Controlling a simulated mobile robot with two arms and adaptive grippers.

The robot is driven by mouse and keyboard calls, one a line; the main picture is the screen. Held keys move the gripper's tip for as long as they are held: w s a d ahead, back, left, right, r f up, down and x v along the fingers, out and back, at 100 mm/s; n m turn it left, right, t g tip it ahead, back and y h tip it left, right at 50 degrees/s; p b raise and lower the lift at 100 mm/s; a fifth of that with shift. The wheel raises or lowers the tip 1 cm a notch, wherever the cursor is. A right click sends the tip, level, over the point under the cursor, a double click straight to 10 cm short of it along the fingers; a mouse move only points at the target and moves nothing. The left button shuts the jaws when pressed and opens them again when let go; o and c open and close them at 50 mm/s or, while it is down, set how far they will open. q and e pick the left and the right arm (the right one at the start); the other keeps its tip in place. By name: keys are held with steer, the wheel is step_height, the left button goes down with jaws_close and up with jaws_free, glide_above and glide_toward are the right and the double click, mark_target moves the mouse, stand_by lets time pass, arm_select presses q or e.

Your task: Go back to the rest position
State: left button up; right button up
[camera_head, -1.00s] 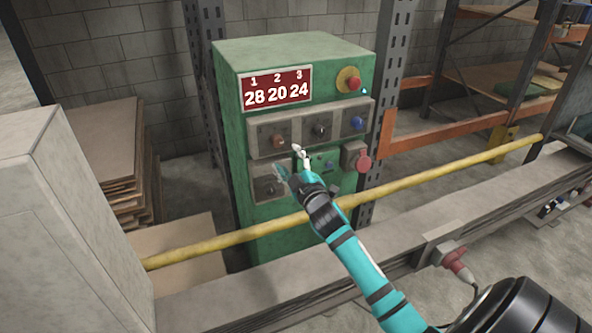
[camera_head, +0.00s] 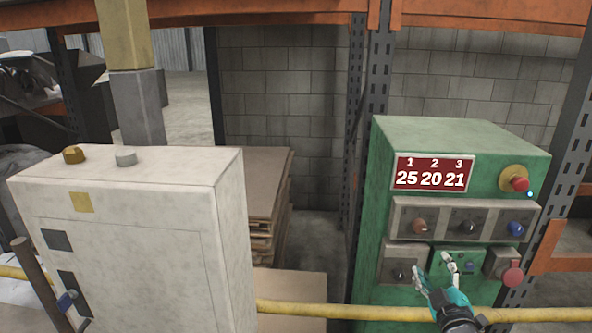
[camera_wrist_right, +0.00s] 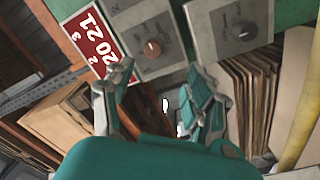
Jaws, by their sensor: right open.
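My right gripper (camera_head: 432,266) is low at the right in the head view, in front of the lower part of the green control cabinet (camera_head: 400,150). It is open, with nothing between its fingers. It partly hides the lower panels. In the right wrist view, its two fingers (camera_wrist_right: 163,88) stand apart, with the panel knobs beyond them. The red display (camera_head: 433,174) reads 25, 20, 21 under the numbers 1, 2, 3. My left gripper is not in view.
A yellow rail (camera_head: 330,309) runs across in front of the cabinet. A red mushroom button (camera_head: 520,184) and several knobs are on the cabinet face. A large pale cabinet (camera_head: 150,245) stands at the left. Stacked boards (camera_head: 268,185) lie behind.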

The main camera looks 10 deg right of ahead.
steer(key=s+a+f+m+g+y, duration=0.25)
steer(key=s+a+f+g, duration=0.45)
steer(key=s+a+f, duration=0.45)
steer(key=s+a+f+m+g+y, duration=0.1)
steer(key=s+a+f+g, duration=0.3)
steer(key=s, duration=0.6)
steer(key=s+a+f+m+g+y, duration=0.1)
steer(key=s+a+f+m+g, duration=0.2)
steer(key=s, duration=0.6)
steer(key=s+f+n+g, duration=0.2)
steer(key=s+f, duration=0.1)
steer(key=f, duration=2.5)
steer(key=s+d+f, duration=0.2)
steer(key=s+f, duration=1.2)
steer(key=s, duration=0.1)
steer(key=shift+s+g, duration=0.3)
steer(key=shift+g, duration=0.1)
steer(key=shift+d, duration=0.1)
